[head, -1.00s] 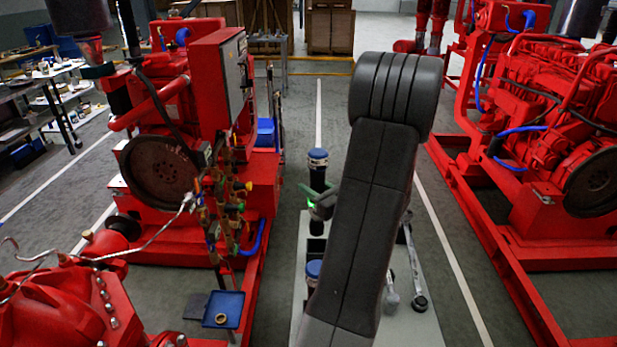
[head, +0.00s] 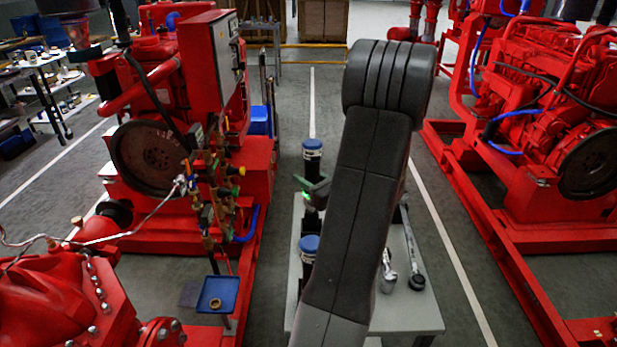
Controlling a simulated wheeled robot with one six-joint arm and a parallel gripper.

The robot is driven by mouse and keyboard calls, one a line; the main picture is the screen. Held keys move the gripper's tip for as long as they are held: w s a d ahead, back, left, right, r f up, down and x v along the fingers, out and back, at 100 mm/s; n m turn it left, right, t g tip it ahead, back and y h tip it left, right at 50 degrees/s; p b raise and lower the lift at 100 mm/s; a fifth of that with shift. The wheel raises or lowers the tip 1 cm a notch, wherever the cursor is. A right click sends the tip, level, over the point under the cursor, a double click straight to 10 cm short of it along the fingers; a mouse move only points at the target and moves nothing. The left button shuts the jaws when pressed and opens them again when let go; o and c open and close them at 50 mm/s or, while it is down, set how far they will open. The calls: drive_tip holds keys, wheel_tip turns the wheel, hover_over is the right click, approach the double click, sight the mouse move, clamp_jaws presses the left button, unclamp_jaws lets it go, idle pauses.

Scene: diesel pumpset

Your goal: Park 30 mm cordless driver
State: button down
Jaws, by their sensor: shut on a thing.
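A black cordless driver with a blue cap (head: 312,149) stands upright at the far end of a pale grey bench top. My gripper (head: 315,192), marked by a small green light, is shut on its body. My own dark arm covers part of the gripper, so the fingertips do not show clearly. I cannot tell whether the driver's lower end touches the bench. A second, similar blue-capped tool (head: 309,246) is upright nearer to me, partly hidden by my arm. I cannot read a size on either tool.
The bench top (head: 418,312) also bears a long ratchet-like tool (head: 410,250) and a short metal tool (head: 388,272) at right. A red pumpset (head: 240,190) stands close on the left, with a small blue tray (head: 217,294). Another red engine (head: 545,140) is at right. Grey floor lies between.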

sight(309, 209)
drive_tip(key=shift+f+b, duration=3.5)
drive_tip(key=shift+f, duration=0.75)
drive_tip(key=shift+f+b, duration=0.95)
drive_tip(key=shift+b, duration=0.05)
drive_tip(key=c, duration=0.9)
unclamp_jaws()
drive_tip(key=shift+f, duration=0.1)
drive_tip(key=shift+o, duration=0.2)
drive_tip(key=v, duration=1.4)
drive_tip(key=shift+b, duration=0.45)
drive_tip(key=shift+w+a, duration=0.1)
drive_tip(key=shift+a, duration=0.1)
